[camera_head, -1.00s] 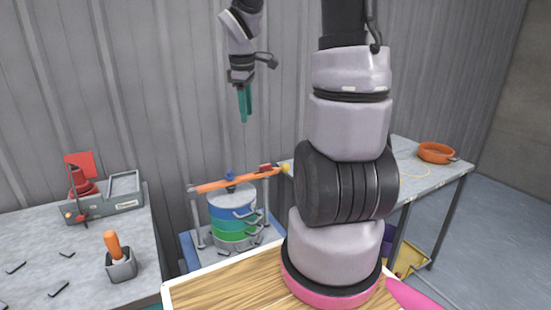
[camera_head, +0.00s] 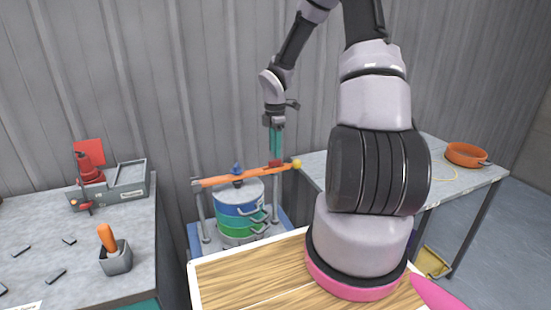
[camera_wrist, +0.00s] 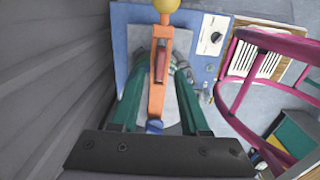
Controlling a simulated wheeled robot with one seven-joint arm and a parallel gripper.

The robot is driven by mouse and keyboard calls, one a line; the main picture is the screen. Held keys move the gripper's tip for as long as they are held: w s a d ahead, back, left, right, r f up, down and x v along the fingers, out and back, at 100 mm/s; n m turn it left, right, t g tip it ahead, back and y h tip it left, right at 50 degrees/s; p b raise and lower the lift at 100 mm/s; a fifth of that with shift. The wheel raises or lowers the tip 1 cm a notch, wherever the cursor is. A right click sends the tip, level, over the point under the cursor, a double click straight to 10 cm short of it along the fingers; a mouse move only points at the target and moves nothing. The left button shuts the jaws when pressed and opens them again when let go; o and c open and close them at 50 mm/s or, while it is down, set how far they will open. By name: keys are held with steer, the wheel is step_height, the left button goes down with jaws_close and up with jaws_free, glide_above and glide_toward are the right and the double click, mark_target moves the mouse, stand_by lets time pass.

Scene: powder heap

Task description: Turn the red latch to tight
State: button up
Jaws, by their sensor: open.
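The red latch (camera_head: 276,164) sits on the orange bar (camera_head: 225,180) near its right end, beside a yellow ball (camera_head: 297,164). The bar runs above the stack of blue, green and white round sieves (camera_head: 240,211). In the wrist view the red latch (camera_wrist: 161,65) lies lengthwise along the orange bar (camera_wrist: 156,100). My gripper (camera_head: 276,154) points down just above the latch. In the wrist view its green fingers (camera_wrist: 159,58) are open, one on each side of the bar. I cannot tell whether they touch anything.
A grey bench (camera_head: 90,245) at left carries a red device, a grey tray and an orange-handled tool in a holder. A table (camera_head: 440,190) at right holds an orange pan (camera_head: 466,155). The wall is close behind. A pink frame (camera_wrist: 235,85) stands right in the wrist view.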

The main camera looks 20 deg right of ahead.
mark_target(275, 160)
steer(key=shift+f, duration=2.15)
jaws_close()
